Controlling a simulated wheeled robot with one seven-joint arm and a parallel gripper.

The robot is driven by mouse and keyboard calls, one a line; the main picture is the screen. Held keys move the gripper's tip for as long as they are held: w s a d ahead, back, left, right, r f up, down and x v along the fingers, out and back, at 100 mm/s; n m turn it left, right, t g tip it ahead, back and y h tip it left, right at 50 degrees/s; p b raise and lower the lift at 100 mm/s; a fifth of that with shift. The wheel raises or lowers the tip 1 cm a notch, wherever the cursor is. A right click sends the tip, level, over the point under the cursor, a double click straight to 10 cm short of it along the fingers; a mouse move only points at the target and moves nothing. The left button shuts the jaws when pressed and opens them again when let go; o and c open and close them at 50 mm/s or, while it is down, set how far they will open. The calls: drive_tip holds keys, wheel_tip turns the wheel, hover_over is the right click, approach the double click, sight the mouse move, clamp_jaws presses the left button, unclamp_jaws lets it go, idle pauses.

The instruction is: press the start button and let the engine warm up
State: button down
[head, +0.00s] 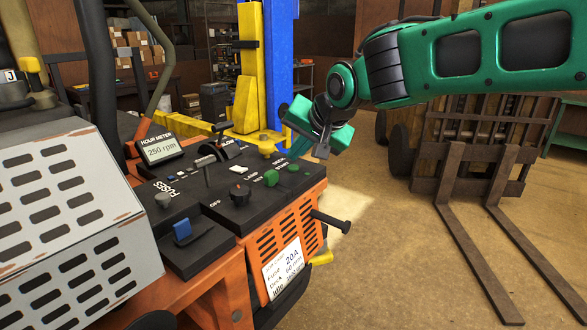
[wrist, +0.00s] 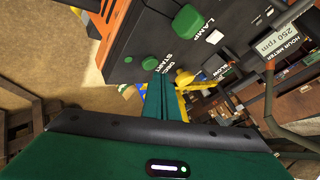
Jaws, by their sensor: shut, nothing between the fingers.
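The control panel of the orange mower (head: 205,185) fills the left middle of the head view. The green start button (wrist: 150,62), beside the word START, shows in the wrist view. It is small in the head view (head: 280,163). A larger green button (wrist: 188,22) stands by the word LAMP. My green gripper (head: 291,112) is shut and empty, above the panel's back right edge. In the wrist view its fingertips (wrist: 158,78) lie just below the start button in the picture; contact cannot be made out. The hour meter (head: 161,148) reads 250 rpm.
A black bar (head: 332,221) juts from the panel's front. A yellow and blue lift post (head: 248,70) stands behind it. A forklift with two forks (head: 465,230) stands at the right. The floor between is clear.

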wheel_tip(320, 180, up, 5)
drive_tip(key=shift+r, duration=0.1)
idle(0.7)
drive_tip(key=s+d+f+m+g+h, duration=0.15)
drive_tip(key=s+d+f, duration=0.25)
drive_tip(key=d, duration=0.6)
drive_tip(key=s+d+f+g+h, duration=0.15)
drive_tip(key=s+d+f, duration=0.25)
drive_tip(key=d, duration=0.6)
drive_tip(key=s+d+f+g+h, duration=0.15)
drive_tip(key=s+d+f, duration=0.25)
drive_tip(key=d, duration=0.5)
drive_tip(key=s+d+f+g, duration=0.1)
drive_tip(key=s+d+f, duration=0.2)
drive_tip(key=s, duration=0.4)
drive_tip(key=s+d+f+m+g, duration=0.1)
drive_tip(key=s+d+f, duration=0.2)
drive_tip(key=s, duration=0.5)
drive_tip(key=s+d+f+g, duration=0.1)
drive_tip(key=s+d+f, duration=0.2)
drive_tip(key=s, duration=0.5)
drive_tip(key=shift+d+f+g, duration=0.35)
drive_tip(key=shift+d, duration=0.25)
